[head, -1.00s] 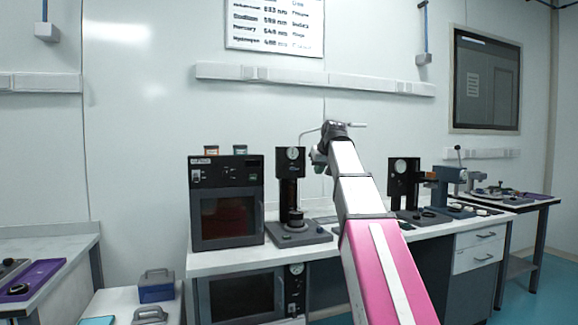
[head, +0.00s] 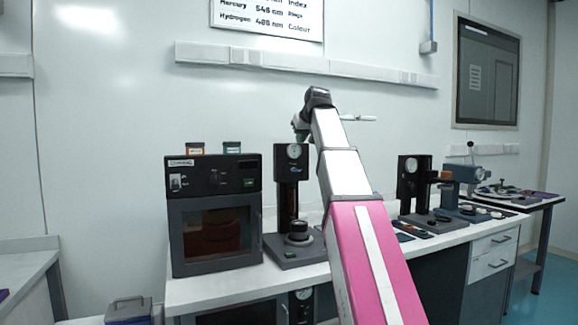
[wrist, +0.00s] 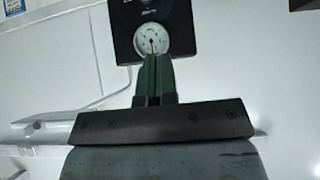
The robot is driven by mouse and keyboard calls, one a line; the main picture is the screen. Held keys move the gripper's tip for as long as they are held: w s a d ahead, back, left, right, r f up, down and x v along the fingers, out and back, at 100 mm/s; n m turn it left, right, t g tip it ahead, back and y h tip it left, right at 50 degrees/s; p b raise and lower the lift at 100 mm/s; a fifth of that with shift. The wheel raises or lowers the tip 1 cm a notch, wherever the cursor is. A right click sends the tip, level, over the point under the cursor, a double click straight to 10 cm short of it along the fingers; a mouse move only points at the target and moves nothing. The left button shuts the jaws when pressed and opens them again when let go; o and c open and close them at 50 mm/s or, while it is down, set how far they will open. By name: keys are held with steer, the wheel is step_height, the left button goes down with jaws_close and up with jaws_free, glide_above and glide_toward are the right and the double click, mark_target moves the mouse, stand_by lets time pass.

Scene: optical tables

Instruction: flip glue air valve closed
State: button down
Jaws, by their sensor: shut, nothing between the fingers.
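I cannot pick out the glue air valve or its lever for certain. A black column stand with a round white gauge (head: 292,151) stands on the bench, and its gauge also shows in the wrist view (wrist: 151,40). My gripper (head: 299,134) is raised near the top of this stand, partly hidden by my arm. In the wrist view its green fingers (wrist: 154,72) are together and empty, overlapping the lower edge of the gauge. I cannot tell whether they touch the stand. A thin pale handle (head: 358,118) shows right of my wrist.
A black oven-like cabinet (head: 214,215) with two small jars on top stands left of the column stand. A second gauge stand (head: 408,188) and a blue-grey device (head: 465,180) stand to the right. Wall trunking (head: 300,64) runs behind. Low wall space above the bench is mostly clear.

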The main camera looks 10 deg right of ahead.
stand_by(0.3)
glide_above(296, 171)
steer(key=s+a, duration=0.1)
step_height(296, 171, down, 7)
steer(key=shift+s+a+f, duration=0.1)
steer(key=shift+s+f, duration=0.05)
steer(key=shift+f, duration=0.9)
steer(key=shift+s+a+f, duration=0.1)
steer(key=shift+f, duration=0.9)
